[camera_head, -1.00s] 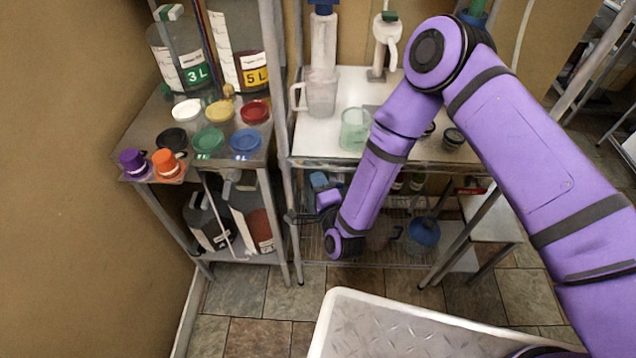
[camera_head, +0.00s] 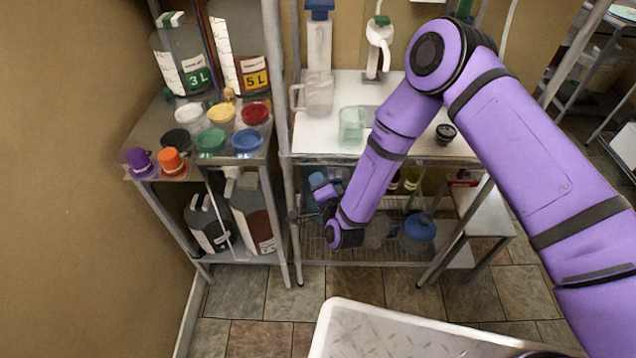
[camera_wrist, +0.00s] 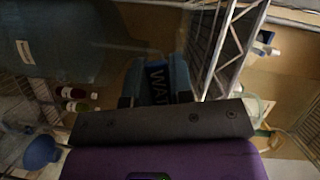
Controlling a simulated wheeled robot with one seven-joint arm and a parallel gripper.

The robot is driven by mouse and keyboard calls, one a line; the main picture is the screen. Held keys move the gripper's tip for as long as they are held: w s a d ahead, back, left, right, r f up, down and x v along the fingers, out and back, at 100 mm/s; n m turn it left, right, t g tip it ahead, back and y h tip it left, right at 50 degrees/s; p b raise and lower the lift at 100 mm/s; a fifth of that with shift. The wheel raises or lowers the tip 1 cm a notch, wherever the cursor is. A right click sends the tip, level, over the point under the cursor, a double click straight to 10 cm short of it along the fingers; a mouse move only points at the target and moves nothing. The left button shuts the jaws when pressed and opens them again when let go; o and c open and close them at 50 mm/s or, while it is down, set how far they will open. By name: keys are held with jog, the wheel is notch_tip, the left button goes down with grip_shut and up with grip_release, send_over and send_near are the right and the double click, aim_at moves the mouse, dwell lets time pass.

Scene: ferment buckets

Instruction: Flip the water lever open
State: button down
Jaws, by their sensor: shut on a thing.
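The water lever (camera_wrist: 157,76) is a blue block with dark letters, partly readable as "WAT", ahead of the wrist in the wrist view. My gripper (camera_wrist: 155,97) is shut on it, with one dark finger on each side. In the head view the blue lever (camera_head: 317,180) shows under the white worktop, left of my forearm, with my gripper (camera_head: 322,192) against it. My wrist hides part of the area behind it. I cannot tell how far the lever is turned.
A large bluish container (camera_wrist: 70,40) is at the left of the wrist view. A wire rack (camera_wrist: 235,45) is to the right. In the head view, a blue-topped vessel (camera_head: 420,228) stands on the lower shelf. The worktop (camera_head: 320,138) is above my gripper.

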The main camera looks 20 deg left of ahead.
jog(key=c, duration=1.3)
grip_release()
jog(key=v, duration=1)
jog(key=shift+s+d, duration=0.25)
jog(key=shift+s, duration=0.05)
